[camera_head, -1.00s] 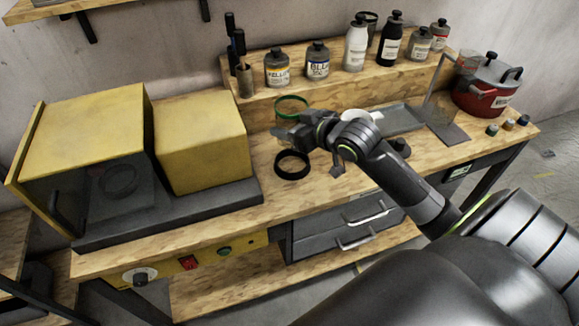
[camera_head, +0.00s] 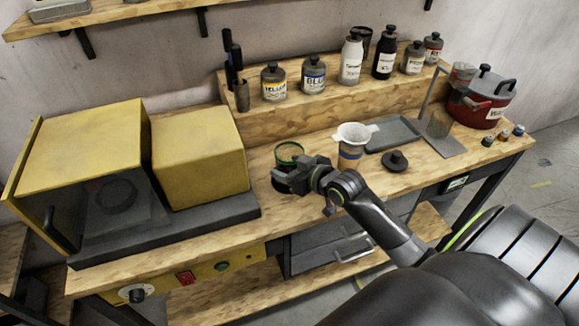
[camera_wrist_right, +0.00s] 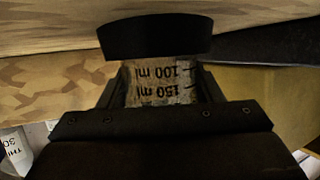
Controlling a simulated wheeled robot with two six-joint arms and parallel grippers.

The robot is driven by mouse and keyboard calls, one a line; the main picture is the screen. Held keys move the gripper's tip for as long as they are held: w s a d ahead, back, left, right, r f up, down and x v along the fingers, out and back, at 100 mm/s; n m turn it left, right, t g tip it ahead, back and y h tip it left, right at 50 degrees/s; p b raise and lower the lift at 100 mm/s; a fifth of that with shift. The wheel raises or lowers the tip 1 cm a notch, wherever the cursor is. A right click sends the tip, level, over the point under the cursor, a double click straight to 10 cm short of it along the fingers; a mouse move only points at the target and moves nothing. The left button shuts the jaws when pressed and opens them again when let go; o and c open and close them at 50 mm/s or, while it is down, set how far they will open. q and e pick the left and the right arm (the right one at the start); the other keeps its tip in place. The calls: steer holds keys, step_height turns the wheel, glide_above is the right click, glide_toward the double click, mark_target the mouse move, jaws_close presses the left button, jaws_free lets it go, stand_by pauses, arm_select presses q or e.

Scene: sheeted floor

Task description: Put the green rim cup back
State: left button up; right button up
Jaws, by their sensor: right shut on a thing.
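The green rim cup (camera_head: 289,154) is clear, with a green ring at its top and a dark base. In the head view it is low over the front of the bench, right of the yellow box. My right gripper (camera_head: 292,180) is shut on its side. The fingers partly hide the cup in the head view. I cannot tell if its base touches the bench. My left gripper is not in view.
A black knobbed lid (camera_head: 394,161) and a grey tray (camera_head: 392,134) lie further right. Several bottles (camera_head: 314,77) line the raised shelf. The yellow box (camera_head: 200,158) stands left on a dark slab.

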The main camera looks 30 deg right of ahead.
steer(key=shift+f, duration=0.1)
steer(key=o, duration=0.6)
steer(key=shift+f, duration=0.1)
steer(key=o, duration=0.5)
steer(key=shift+r, duration=0.3)
steer(key=shift+s+d, duration=0.1)
steer(key=shift+s, duration=0.25)
steer(key=v, duration=1.1)
steer(key=shift+s+r, duration=0.1)
steer(key=shift+r, duration=0.1)
